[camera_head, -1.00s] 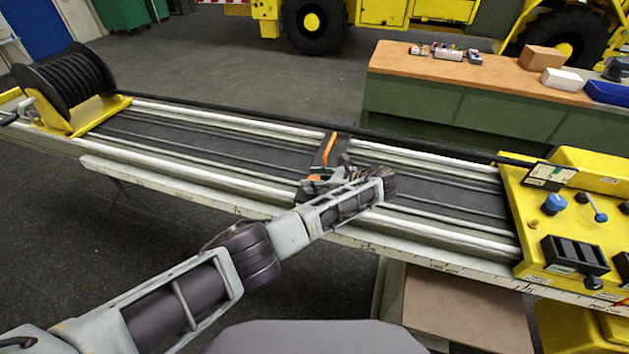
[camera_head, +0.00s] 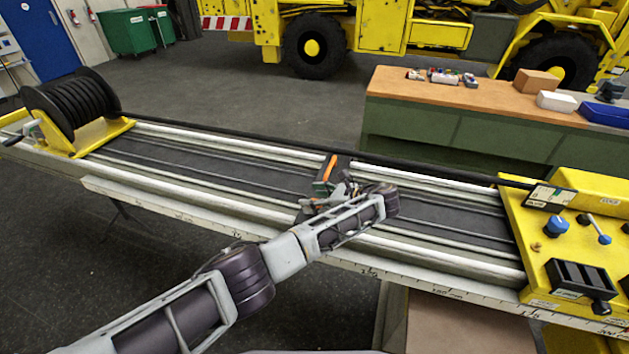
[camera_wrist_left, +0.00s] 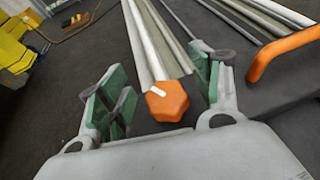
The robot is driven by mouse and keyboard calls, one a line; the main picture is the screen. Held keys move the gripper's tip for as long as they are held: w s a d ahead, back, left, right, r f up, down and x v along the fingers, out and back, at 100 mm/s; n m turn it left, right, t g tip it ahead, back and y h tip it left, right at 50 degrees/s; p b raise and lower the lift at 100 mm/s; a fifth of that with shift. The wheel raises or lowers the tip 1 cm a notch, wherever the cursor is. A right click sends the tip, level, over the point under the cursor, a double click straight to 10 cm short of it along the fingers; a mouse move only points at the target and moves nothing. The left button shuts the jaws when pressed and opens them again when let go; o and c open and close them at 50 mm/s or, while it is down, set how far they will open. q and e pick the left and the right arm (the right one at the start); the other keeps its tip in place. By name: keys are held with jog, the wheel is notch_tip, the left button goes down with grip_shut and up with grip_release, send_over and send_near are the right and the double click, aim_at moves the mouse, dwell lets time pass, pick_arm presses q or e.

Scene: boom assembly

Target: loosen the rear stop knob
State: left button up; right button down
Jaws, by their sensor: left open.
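The stop knob is an orange, faceted knob (camera_wrist_left: 167,101) with a white mark on its top, seen in the left wrist view. My left gripper (camera_wrist_left: 163,78) is open, with one green-padded finger on each side of the knob and a visible gap to both. In the head view my left gripper (camera_head: 328,200) is over the dark carriage (camera_head: 341,172) on the rails, and the knob is largely hidden there by the gripper. An orange handle (camera_wrist_left: 283,50) stands on the carriage to the right of the knob; it also shows in the head view (camera_head: 330,167). My right gripper is not in view.
The long rail bed (camera_head: 180,162) runs from a black hose reel (camera_head: 70,105) at left to a yellow control panel (camera_head: 560,255) at right. A workbench (camera_head: 465,95) with boxes stands behind. The rails on both sides of the carriage are clear.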

pick_arm(q)
jog(key=shift+d+r, duration=0.15)
jog(key=shift+r, duration=3.65)
jog(key=shift+w+a+f, duration=0.1)
jog(key=shift+a, duration=0.15)
jog(key=w+a+f+m+t+h+b, duration=0.2)
jog(key=a+f+m+t+h+b, duration=0.2)
jog(key=a+t+b, duration=0.15)
jog(key=w+a+f+m+t+h+b, duration=0.3)
jog(key=a+m+t+h+b, duration=0.1)
jog(key=a+t, duration=0.15)
jog(key=s+d+f+m+h+b, duration=0.1)
jog(key=s+d+m+h+b, duration=0.1)
jog(key=s+m+h, duration=0.3)
jog(key=s+d+f+m+g+h+b, duration=0.1)
jog(key=s+d+f+m+h+b, duration=0.1)
jog(key=s+m+h+b, duration=0.2)
jog(key=s+m+h, duration=0.1)
jog(key=s+h, duration=0.2)
jog(key=s, duration=0.5)
jog(key=shift+s+d+f, duration=0.15)
jog(key=shift+s+d, duration=0.1)
jog(key=shift+d, duration=0.15)
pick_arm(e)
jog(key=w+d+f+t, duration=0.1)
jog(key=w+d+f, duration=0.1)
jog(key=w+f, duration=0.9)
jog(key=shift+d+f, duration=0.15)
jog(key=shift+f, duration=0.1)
